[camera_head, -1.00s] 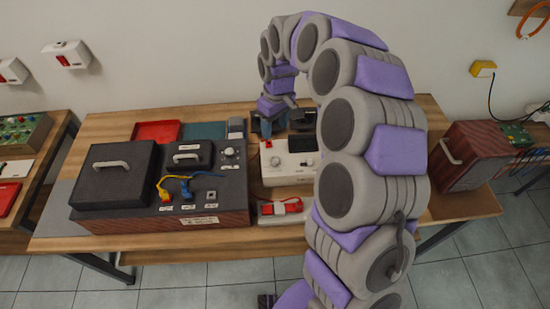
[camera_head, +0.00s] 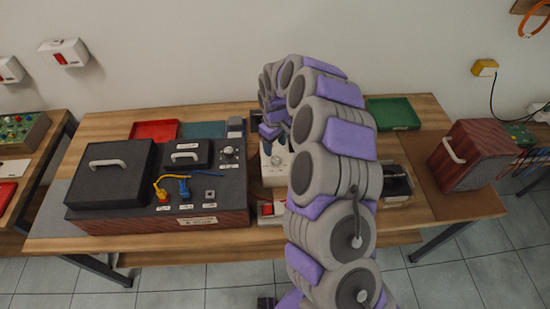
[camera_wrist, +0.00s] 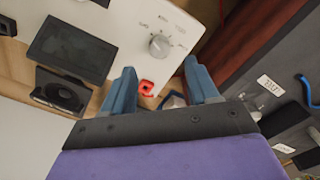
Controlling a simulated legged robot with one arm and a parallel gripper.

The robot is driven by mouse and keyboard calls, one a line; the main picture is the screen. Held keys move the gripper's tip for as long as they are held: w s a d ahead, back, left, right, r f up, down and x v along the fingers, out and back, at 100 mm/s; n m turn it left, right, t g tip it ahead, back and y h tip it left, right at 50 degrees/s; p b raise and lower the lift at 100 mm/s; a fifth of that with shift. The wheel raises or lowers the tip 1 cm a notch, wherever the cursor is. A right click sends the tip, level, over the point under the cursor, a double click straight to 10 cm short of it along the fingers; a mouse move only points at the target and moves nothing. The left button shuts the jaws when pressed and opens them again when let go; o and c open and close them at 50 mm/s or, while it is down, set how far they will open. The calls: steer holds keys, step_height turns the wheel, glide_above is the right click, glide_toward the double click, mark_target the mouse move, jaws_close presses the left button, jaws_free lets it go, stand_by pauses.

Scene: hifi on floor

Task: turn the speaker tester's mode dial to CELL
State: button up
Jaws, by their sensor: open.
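The speaker tester appears to be the white box (camera_head: 273,178) on the bench, partly hidden behind my arm. In the wrist view its white panel (camera_wrist: 110,22) carries a grey round mode dial (camera_wrist: 159,46) with small printed labels around it. The labels are too small to read, and I cannot tell which one the dial points at. A dark rectangular display (camera_wrist: 70,48) sits on the same panel. My gripper (camera_wrist: 160,72) is open and empty. Its two blue fingers point toward the dial, which shows between and beyond the fingertips, apart from them.
A dark case (camera_head: 112,175) and a dark unit with cables (camera_head: 217,183) stand left of the tester. A small red thing (camera_wrist: 147,88) lies below the panel in the wrist view. A green tray (camera_head: 392,112) and a reddish-brown speaker box (camera_head: 473,155) stand to the right.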

mark_target(275, 159)
step_height(275, 159, down, 7)
steer(key=shift+f+b, duration=0.1)
steer(key=shift+b, duration=0.45)
steer(key=c, duration=1)
steer(key=shift+c, duration=0.2)
